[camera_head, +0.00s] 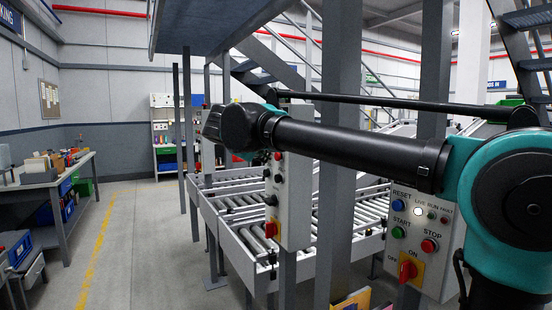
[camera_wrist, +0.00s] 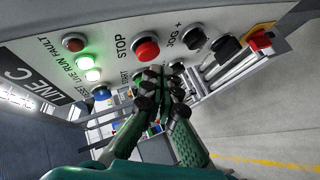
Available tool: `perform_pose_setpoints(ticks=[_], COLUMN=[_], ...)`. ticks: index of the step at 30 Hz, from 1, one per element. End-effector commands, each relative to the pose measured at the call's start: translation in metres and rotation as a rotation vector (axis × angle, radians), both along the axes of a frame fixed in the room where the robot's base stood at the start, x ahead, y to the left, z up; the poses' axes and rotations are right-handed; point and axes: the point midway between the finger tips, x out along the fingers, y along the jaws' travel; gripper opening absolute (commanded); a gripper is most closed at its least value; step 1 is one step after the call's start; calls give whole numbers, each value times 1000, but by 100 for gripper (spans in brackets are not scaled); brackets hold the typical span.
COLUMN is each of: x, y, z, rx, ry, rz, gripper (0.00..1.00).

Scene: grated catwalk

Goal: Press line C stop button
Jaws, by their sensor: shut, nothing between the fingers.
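The Line C panel (camera_wrist: 120,28) fills the top of the wrist view, seen at a tilt. Its red STOP button (camera_wrist: 146,50) sticks out near the middle. My gripper (camera_wrist: 161,88) is shut and empty, its fingertips just below the STOP button in the picture, with a gap showing between them. The tips partly cover the START button area. In the head view, a grey panel (camera_head: 296,200) seen from the side has a similar row of controls, with a red button (camera_head: 277,155) at the top. My gripper is hidden there behind my wrist.
Near STOP are the blue RESET button (camera_wrist: 101,92), a black JOG control (camera_wrist: 193,40) and a red switch (camera_wrist: 260,40). Another panel (camera_head: 440,262) with its own STOP button stands at right. A post (camera_head: 337,200) stands between them. The left aisle floor (camera_head: 130,230) is clear.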

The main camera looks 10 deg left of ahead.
Motion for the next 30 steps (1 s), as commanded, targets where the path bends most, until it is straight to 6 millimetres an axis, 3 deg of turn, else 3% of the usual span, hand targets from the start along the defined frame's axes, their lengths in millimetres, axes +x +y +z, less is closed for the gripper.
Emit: perform_pose_setpoints(ticks=[30], x=[4], y=[-6], z=[0], rx=[0], ry=[0], rz=[-2], gripper=[0])
